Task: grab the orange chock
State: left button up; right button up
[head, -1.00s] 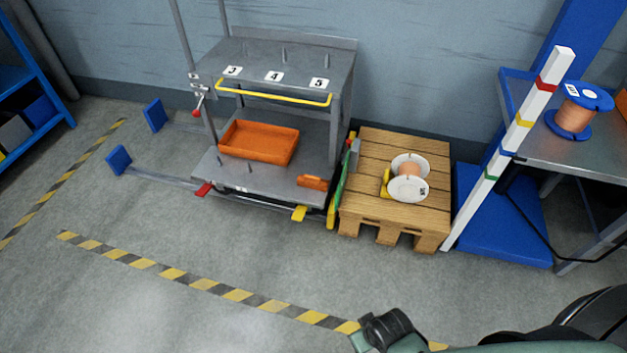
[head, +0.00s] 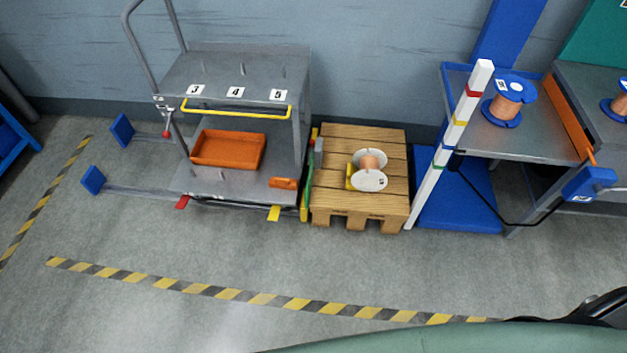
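A small orange block (head: 284,183), which looks like the orange chock, lies on the lower deck of the grey cart (head: 228,183), near its front right corner. An orange tray (head: 228,150) sits on the same deck to its left. Neither gripper shows in the head view. A green part of my own body fills the bottom edge, with a dark part at the lower right.
A wooden pallet (head: 355,205) with a white-flanged copper spool (head: 368,170) stands right of the cart. A striped post (head: 450,145) and a grey table (head: 530,140) with a blue spool (head: 508,102) are further right. Floor in front is clear, with striped tape (head: 230,295).

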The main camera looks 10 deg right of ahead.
aim_at(284, 183)
jog(key=i+j+z, duration=0.15)
jog(key=j+z, duration=0.2)
jog(key=i+j+z, duration=0.1)
jog(key=j+z, duration=0.25)
jog(key=i+j+z, duration=0.1)
jog(key=j+z, duration=0.25)
